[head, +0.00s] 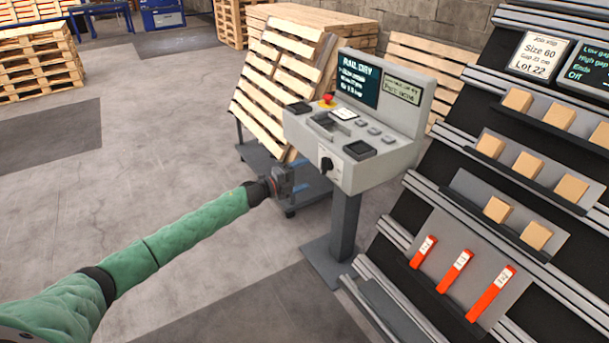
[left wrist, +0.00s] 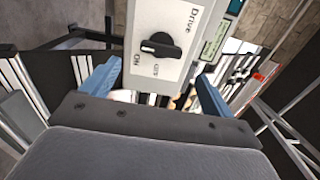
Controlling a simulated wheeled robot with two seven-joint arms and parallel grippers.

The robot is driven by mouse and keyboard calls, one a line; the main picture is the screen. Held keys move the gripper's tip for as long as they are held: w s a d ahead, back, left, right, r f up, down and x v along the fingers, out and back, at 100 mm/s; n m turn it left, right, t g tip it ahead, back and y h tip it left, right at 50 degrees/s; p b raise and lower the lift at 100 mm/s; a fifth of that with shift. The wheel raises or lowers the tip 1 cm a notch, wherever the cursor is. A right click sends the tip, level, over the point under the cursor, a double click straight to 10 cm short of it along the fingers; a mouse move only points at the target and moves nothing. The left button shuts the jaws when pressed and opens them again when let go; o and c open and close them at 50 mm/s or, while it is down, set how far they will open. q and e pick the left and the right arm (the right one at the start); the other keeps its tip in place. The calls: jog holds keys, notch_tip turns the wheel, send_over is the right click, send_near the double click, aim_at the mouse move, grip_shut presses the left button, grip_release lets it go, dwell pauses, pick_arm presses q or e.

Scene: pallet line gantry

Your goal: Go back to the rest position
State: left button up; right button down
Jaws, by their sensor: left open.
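My left gripper (head: 296,183) is at the end of the green-sleeved arm, just in front of and below the left side of the grey control console (head: 400,157). In the left wrist view, the two blue fingers of my left gripper (left wrist: 158,80) are spread apart with nothing between them. Beyond them is the console's front face with a black rotary knob (left wrist: 160,45) marked Drive. The knob also shows in the head view (head: 327,164). The fingers appear apart from the knob. My right gripper is not in view.
A cart (head: 262,172) with leaning pallets (head: 275,90) stands behind the console. A sloped rack (head: 440,185) with wooden blocks and red labelled pieces (head: 455,271) is on the right. Stacked pallets (head: 38,62) stand at the far left. The floor (head: 150,140) at left is clear.

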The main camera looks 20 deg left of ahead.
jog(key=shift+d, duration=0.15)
